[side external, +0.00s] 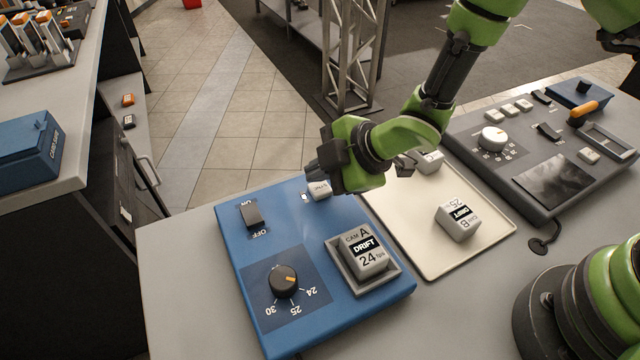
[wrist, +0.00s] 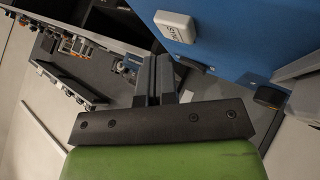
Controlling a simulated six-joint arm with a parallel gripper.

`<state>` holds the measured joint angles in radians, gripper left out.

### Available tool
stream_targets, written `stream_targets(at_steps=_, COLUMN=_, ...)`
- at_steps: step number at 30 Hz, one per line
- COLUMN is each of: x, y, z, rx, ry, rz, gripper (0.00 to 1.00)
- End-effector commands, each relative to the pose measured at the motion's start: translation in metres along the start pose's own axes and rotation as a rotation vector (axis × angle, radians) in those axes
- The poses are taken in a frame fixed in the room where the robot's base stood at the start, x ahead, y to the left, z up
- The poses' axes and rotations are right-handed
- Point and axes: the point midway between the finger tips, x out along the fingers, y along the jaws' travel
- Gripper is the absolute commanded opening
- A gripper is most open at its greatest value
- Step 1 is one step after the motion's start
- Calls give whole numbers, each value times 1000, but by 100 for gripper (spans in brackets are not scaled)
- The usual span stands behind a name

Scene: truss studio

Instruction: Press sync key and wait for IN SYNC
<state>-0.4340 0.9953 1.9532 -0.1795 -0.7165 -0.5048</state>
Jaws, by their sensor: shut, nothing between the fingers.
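The sync key (side external: 319,189) is a small white key at the back right of the blue panel (side external: 230,290). It also shows in the wrist view (wrist: 176,26), labelled SYNC. My gripper (side external: 312,170) is shut and empty, right by the key in the side view; I cannot tell whether it touches. In the wrist view the closed fingers (wrist: 154,80) lie below and left of the key, apart from it in the picture. A white block marked CAM A (side external: 362,248) sits in the panel's grey cradle and its display reads DRIFT, 24 fps.
The panel has an ON/OFF switch (side external: 251,215) and a black dial (side external: 284,281). A block marked CAM B (side external: 459,220) reads DRIFT, 25, on the cream mat (side external: 430,265); another white block (side external: 430,161) stands behind it. A dark console (side external: 560,190) lies right.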

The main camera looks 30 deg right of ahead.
Motion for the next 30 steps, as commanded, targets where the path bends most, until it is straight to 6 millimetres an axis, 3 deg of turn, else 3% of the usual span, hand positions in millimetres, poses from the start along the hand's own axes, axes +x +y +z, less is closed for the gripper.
stream_targets(at_steps=30, x=8, y=-6, z=6, rx=0, ry=0, rz=-1, gripper=0)
